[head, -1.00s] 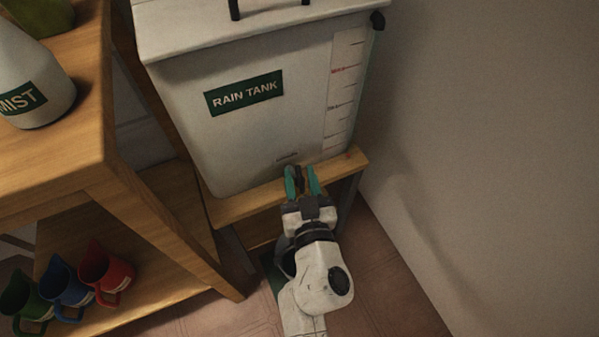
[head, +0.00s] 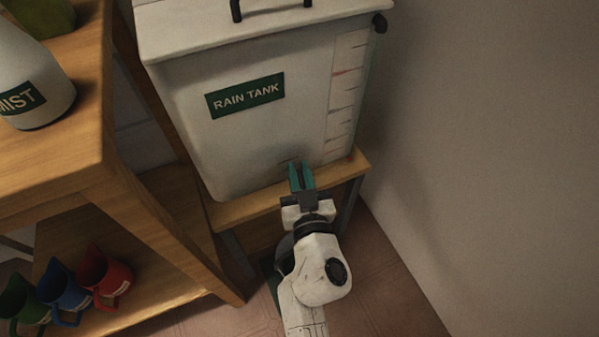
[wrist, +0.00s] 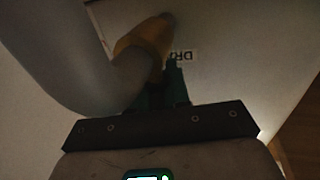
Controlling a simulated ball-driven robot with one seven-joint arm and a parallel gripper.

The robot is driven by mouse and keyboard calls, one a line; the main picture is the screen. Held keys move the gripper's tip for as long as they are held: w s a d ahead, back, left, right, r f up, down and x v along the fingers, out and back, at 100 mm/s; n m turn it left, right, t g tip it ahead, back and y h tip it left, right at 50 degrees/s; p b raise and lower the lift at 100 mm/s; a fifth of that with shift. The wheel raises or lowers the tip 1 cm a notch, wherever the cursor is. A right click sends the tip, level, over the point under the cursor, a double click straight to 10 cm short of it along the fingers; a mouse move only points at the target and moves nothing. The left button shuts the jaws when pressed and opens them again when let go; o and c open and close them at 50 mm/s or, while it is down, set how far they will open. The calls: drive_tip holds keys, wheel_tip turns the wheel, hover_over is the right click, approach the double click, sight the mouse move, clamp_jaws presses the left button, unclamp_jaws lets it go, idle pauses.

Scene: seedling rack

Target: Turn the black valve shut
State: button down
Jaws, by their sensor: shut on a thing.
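The white rain tank (head: 255,135) with a green "RAIN TANK" label stands on a wooden stand. My gripper (head: 301,170) is at the tank's lower front, its teal fingers close together and shut on the black valve. The valve itself is mostly hidden by the fingers, and its angle cannot be told. In the wrist view, a brass-coloured fitting (wrist: 148,40) with a curved grey pipe (wrist: 85,65) lies just beyond the gripper (wrist: 165,88). A partly covered white label (wrist: 183,55) is on the tank behind them.
A wooden shelf (head: 110,190) stands close on the left, with a MIST bottle (head: 35,75) on top and red (head: 103,277), blue (head: 65,292) and green (head: 22,305) jugs below. A bare wall (head: 480,150) bounds the right. The tank stand's edge (head: 245,207) is beside my gripper.

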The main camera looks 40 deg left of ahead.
drive_tip(key=shift+f+b, duration=0.2)
drive_tip(key=shift+b, duration=0.6)
drive_tip(key=m+t+h+b, duration=0.1)
drive_tip(key=b, duration=0.3)
drive_tip(key=shift+f, duration=0.2)
drive_tip(key=m+t+h+b, duration=0.1)
drive_tip(key=b, duration=0.2)
drive_tip(key=m+t+h+b, duration=0.2)
drive_tip(key=b, duration=0.1)
drive_tip(key=shift+w+d+r+h, duration=0.1)
drive_tip(key=shift+w+d+h, duration=0.05)
drive_tip(key=shift+h, duration=0.15)
drive_tip(key=m+h, duration=0.1)
drive_tip(key=m+t+h, duration=0.1)
drive_tip(key=h, duration=0.1)
drive_tip(key=m+t+h+b, duration=0.1)
drive_tip(key=shift+w+d+r+h, duration=0.1)
drive_tip(key=shift+d+r+h, duration=0.05)
drive_tip(key=shift+r+h, duration=0.15)
drive_tip(key=shift+w+d+m+t+h, duration=0.1)
drive_tip(key=shift+d+m+t+h, duration=0.05)
drive_tip(key=shift+m+h, duration=0.9)
drive_tip(key=shift+s+d+m+t+h, duration=0.15)
drive_tip(key=shift+m+h, duration=0.45)
drive_tip(key=shift+h, duration=0.8)
drive_tip(key=shift+w+d+m+t+h, duration=0.2)
drive_tip(key=shift+m+h, duration=0.65)
drive_tip(key=shift+h, duration=0.4)
drive_tip(key=c, duration=1.2)
unclamp_jaws()
